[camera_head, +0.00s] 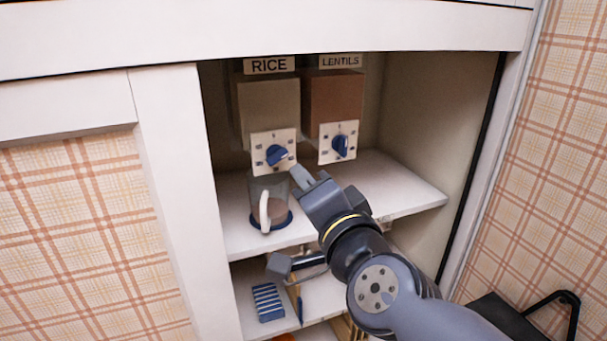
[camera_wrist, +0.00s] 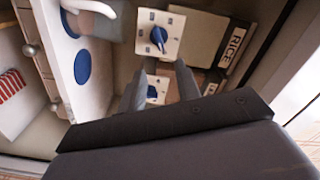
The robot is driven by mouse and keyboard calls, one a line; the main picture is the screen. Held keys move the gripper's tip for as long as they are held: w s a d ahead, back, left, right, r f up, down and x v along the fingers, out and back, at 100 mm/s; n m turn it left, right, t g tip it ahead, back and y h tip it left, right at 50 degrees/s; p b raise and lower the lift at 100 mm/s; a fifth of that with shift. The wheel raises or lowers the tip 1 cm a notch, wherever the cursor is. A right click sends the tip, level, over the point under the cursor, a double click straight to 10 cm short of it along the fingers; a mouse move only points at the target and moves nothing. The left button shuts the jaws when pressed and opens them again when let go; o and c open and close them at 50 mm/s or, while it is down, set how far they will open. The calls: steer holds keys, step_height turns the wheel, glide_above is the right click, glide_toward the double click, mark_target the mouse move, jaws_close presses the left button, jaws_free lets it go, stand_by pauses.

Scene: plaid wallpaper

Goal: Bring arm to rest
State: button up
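My gripper (camera_head: 300,176) is in front of the upper shelf of a cupboard, just right of a clear mug (camera_head: 265,207) with a white handle. In the wrist view my gripper (camera_wrist: 160,69) has its two fingers apart, with nothing held between them. The rice dispenser (camera_head: 268,105) has a blue knob (camera_head: 278,154) on a white plate, above and left of the fingers. The lentils dispenser (camera_head: 334,98) and its blue knob (camera_head: 341,146) are to the right. The mug has brownish contents low inside and stands on a blue disc under the rice dispenser.
The upper shelf (camera_head: 410,194) is bare to the right of my arm. A second blue disc (camera_wrist: 83,65) is bare. Below, a blue-striped item (camera_head: 268,302) lies on the lower shelf. The cupboard's side post (camera_head: 175,190) stands left. A black object (camera_head: 565,300) is at lower right.

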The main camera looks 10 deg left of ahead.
mark_target(284, 156)
steer(key=shift+w, duration=0.1)
stand_by(0.3)
steer(key=shift+b+x, duration=1.7)
steer(key=shift+x, duration=3.6)
steer(key=shift+r, duration=0.1)
